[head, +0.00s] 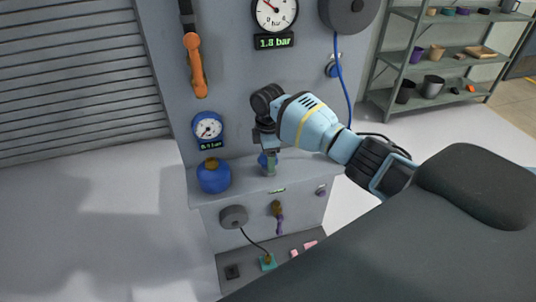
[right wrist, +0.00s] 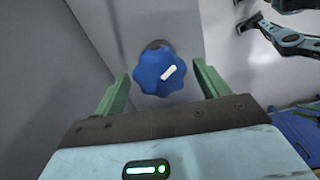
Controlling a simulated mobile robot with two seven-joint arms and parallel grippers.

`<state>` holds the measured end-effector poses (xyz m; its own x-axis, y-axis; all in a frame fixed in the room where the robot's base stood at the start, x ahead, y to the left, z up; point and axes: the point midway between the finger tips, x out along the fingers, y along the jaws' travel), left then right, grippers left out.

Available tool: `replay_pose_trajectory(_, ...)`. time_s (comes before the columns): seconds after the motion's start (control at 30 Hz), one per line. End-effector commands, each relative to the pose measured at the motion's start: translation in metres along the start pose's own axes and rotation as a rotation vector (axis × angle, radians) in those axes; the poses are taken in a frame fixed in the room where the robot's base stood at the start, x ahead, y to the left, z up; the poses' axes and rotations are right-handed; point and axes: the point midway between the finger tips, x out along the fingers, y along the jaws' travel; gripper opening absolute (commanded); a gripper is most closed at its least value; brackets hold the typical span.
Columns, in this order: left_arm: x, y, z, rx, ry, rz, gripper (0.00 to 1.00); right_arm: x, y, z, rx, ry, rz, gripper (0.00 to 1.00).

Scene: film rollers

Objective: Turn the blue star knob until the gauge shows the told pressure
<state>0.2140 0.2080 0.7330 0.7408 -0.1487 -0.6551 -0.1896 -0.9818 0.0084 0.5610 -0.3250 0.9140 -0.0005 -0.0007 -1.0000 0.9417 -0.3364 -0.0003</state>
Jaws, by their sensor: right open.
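The blue star knob (right wrist: 158,79) shows its front face in the right wrist view, with a white mark slanting up to the right. It also shows in the head view (head: 262,160), mostly hidden behind my right gripper. My right gripper (head: 269,166) is open. Its green fingers stand apart on the left and right of the knob, with visible gaps, not closed on it. The large white gauge (head: 274,13) at the top has a display (head: 274,41) reading 1.8 bar. A smaller blue-rimmed gauge (head: 207,128) has a display too small to read surely.
A blue round vessel (head: 214,176) stands on the ledge (head: 230,188) left of my gripper. An orange handle (head: 194,65) hangs on the panel. A blue hose (head: 345,90) runs down at right. Shelves (head: 440,52) with pots stand at the far right.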

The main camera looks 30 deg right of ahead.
Motion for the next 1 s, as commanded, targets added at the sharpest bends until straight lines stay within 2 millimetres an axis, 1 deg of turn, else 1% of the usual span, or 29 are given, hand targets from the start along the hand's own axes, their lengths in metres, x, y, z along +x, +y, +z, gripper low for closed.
replay_pose_trajectory(0.13,0.0,0.0,0.0,0.0,-0.001,0.0,0.36,-0.002,0.0,0.0,0.0,0.001,0.001,0.74)
replay_pose_trajectory(0.23,0.0,0.0,0.002,-0.001,-0.004,0.001,0.36,-0.009,0.001,0.0,-0.001,0.001,0.001,0.74)
replay_pose_trajectory(0.37,0.0,0.001,0.005,-0.002,-0.01,0.002,0.36,-0.027,0.001,0.0,-0.001,0.002,0.003,0.74)
replay_pose_trajectory(0.5,0.0,0.001,0.004,-0.001,-0.007,0.002,0.36,-0.051,0.001,0.0,0.0,0.002,0.003,0.74)
replay_pose_trajectory(0.6,0.0,0.001,0.003,-0.001,-0.007,0.002,0.36,-0.065,0.001,0.0,0.0,0.001,0.002,0.74)
replay_pose_trajectory(0.7,0.0,0.001,0.003,-0.001,-0.007,0.002,0.36,-0.073,0.0,0.0,0.0,0.001,0.002,0.74)
replay_pose_trajectory(0.83,0.0,0.001,0.003,-0.001,-0.007,0.002,0.36,-0.078,0.0,0.0,0.0,0.0,0.001,0.74)
replay_pose_trajectory(1.0,0.0,0.001,0.003,-0.001,-0.006,0.002,0.36,-0.078,0.0,0.0,0.0,0.0,0.0,0.74)
